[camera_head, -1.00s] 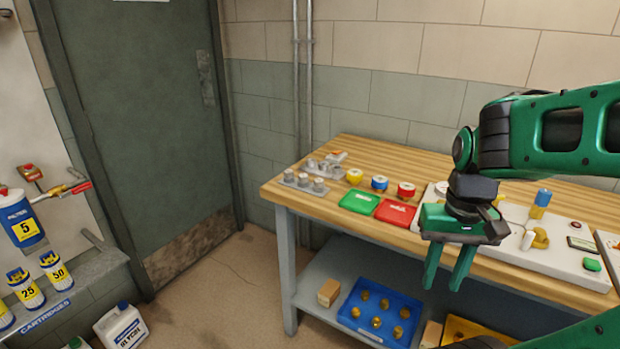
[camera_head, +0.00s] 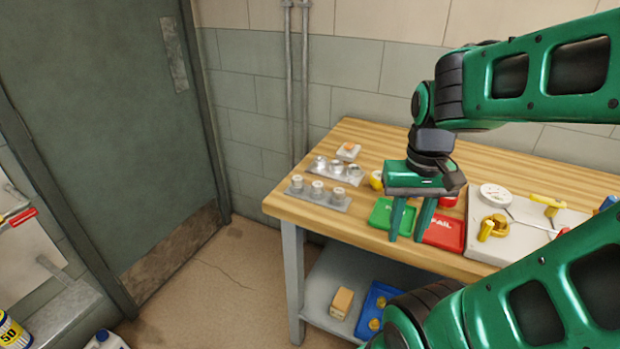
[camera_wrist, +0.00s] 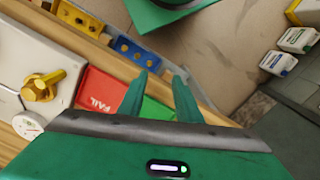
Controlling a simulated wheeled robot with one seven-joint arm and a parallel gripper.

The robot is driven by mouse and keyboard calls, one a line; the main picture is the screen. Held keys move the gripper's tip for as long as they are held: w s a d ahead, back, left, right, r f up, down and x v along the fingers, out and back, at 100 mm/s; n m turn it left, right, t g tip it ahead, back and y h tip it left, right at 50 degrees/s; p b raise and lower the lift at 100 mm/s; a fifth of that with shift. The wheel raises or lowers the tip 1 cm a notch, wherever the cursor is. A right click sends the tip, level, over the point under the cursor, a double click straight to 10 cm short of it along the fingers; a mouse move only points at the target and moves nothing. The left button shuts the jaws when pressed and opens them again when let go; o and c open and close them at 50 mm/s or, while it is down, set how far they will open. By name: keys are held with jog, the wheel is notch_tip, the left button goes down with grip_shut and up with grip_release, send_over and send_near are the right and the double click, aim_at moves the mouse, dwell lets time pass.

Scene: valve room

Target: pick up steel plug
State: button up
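On the left end of the wooden bench, a back rack (camera_head: 348,174) holds several shiny metal plugs (camera_head: 336,166), and a front rack (camera_head: 325,201) holds several duller grey plugs (camera_head: 317,188). I cannot tell for certain which is the steel plug. My gripper (camera_head: 406,238) points down with its fingers apart and empty, in front of the green and red trays, to the right of both racks. The wrist view shows its two fingers (camera_wrist: 159,82) apart with nothing between them. The plugs are not visible in the wrist view.
A green tray (camera_head: 380,216) and a red FAIL tray (camera_head: 452,232) lie near the bench's front edge. A white panel (camera_head: 483,250) with a gauge and yellow valve parts is to the right. A blue bin (camera_head: 371,303) is on the lower shelf. Bare wood surrounds the racks.

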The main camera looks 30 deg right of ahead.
jog(key=shift+w+a, duration=0.3)
jog(key=shift+w, duration=0.15)
jog(key=shift+o, duration=2.3)
jog(key=shift+s+r+n, duration=0.1)
jog(key=shift+r+n, duration=0.5)
jog(key=shift+r, duration=0.1)
notch_tip(320, 180, up, 6)
jog(key=n, duration=2.1)
send_over(317, 183)
jog(key=s, duration=0.1)
jog(key=f, duration=0.5)
jog(key=shift+a, duration=0.25)
jog(key=shift+w+d+f, duration=0.1)
jog(key=shift+w+f, duration=0.1)
jog(key=shift+f, duration=1.1)
jog(key=shift+w+d+f, duration=0.1)
jog(key=shift+w+f, duration=0.1)
jog(key=shift+f, duration=1.05)
